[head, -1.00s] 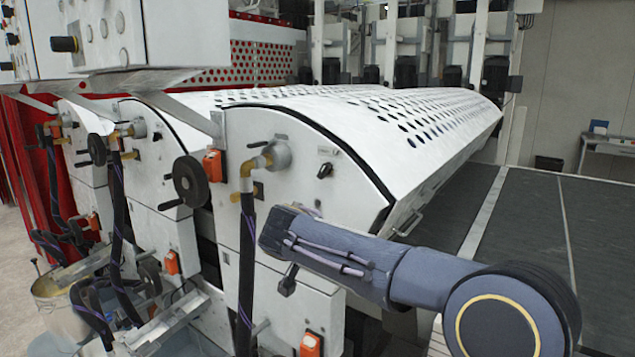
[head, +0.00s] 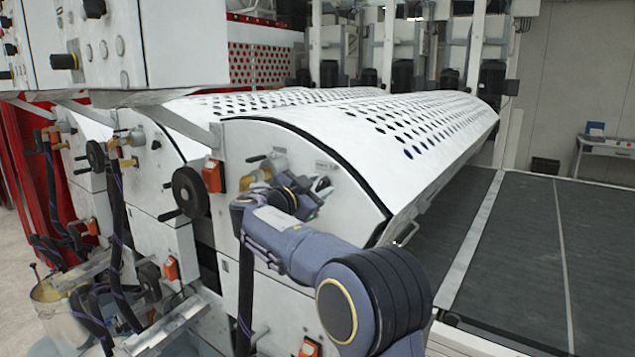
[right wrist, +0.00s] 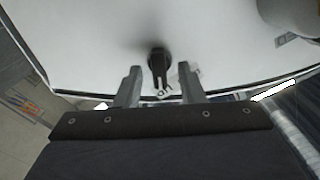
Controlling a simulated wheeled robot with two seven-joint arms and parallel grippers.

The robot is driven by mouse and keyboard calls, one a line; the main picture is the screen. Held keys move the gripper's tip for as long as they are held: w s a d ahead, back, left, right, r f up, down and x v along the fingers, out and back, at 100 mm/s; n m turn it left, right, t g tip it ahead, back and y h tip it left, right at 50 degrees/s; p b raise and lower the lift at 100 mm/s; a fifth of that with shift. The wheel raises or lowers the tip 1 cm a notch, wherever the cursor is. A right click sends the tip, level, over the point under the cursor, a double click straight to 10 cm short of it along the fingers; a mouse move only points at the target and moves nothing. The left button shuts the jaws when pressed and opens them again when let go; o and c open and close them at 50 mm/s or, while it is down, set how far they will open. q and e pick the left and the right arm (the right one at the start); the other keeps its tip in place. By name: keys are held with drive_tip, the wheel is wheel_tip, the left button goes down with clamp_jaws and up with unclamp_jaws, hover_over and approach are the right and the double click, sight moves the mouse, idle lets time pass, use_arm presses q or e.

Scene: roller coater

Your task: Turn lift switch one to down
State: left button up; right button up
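A small black rotary switch (right wrist: 157,57) sits on the white curved end panel (head: 340,205) of the nearest roller unit. In the right wrist view it lies between my two open fingers, with a gap on each side. My right gripper (head: 318,188) is at this panel and is open and empty; in the right wrist view (right wrist: 160,82) its fingertips point at the panel. In the head view the gripper hides the switch. Whether the fingertips reach past the knob's front is hard to tell. My left gripper is not in view.
A brass pipe elbow (head: 254,180) and black hose stand just left of my right gripper. A black handwheel (head: 188,187) and an orange box (head: 213,175) are further left. A control cabinet (head: 185,45) overhangs at upper left. A dark conveyor (head: 515,250) lies right.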

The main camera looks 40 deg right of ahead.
clamp_jaws()
idle(0.3)
